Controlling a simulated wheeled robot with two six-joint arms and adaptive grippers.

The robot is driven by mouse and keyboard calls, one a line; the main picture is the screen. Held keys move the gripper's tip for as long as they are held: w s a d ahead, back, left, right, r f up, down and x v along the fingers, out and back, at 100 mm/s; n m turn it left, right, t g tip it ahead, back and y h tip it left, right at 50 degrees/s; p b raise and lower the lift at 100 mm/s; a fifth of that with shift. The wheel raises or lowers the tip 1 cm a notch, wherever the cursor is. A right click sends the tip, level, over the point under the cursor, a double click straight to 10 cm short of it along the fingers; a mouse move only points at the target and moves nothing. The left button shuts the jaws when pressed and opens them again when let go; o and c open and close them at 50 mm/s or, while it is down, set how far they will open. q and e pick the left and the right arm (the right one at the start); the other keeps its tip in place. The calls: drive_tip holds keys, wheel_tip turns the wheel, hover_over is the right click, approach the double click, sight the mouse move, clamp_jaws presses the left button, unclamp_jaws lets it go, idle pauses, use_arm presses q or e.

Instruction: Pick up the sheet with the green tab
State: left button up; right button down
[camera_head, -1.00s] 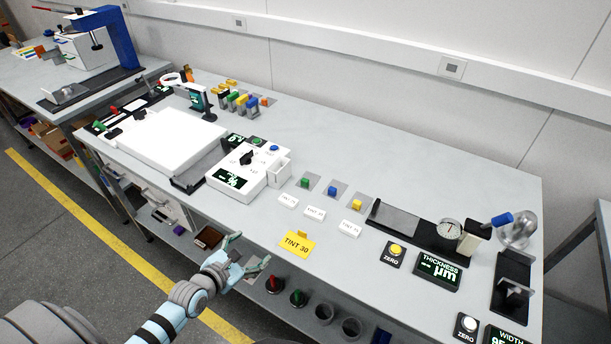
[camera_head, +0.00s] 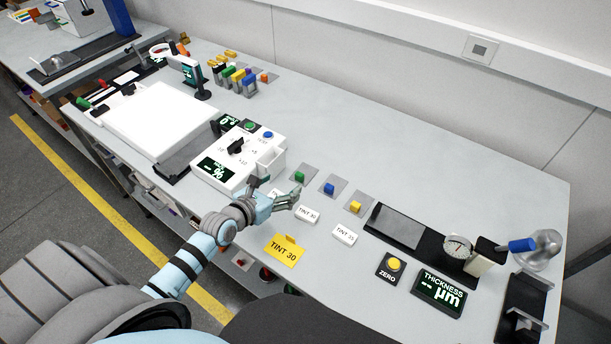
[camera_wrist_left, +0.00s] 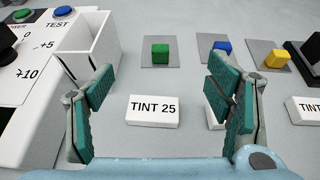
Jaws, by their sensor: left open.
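The sheet with the green tab is a small grey square (camera_head: 306,170) lying flat on the bench, with a green block-like tab (camera_head: 299,176) on it. In the left wrist view the sheet (camera_wrist_left: 147,61) and its green tab (camera_wrist_left: 160,53) lie ahead, between the fingers in the picture. My left gripper (camera_head: 293,198) is open and empty, above the bench on the near side of the sheet, apart from it. In the left wrist view its fingers (camera_wrist_left: 162,90) frame the TINT 25 label block (camera_wrist_left: 153,110). My right gripper is not in view.
Sheets with a blue tab (camera_head: 329,188) and a yellow tab (camera_head: 355,207) lie to the right. A white meter box (camera_head: 232,162) with an open holder (camera_head: 271,163) stands close on the left. The bench behind the sheets is clear.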

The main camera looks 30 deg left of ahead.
sight(299, 175)
use_arm(q)
drive_tip(key=shift+w+f+b, duration=0.75)
drive_tip(key=shift+w+f, duration=0.15)
drive_tip(key=shift+w, duration=0.2)
drive_tip(key=b+x, duration=0.3)
drive_tip(key=x, duration=0.3)
drive_tip(key=shift+w+d+f, duration=0.1)
drive_tip(key=shift+w, duration=0.25)
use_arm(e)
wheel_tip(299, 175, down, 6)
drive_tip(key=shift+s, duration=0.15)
use_arm(q)
drive_tip(key=shift+r, duration=0.2)
drive_tip(key=shift+c, duration=0.8)
drive_tip(key=c, duration=1.2)
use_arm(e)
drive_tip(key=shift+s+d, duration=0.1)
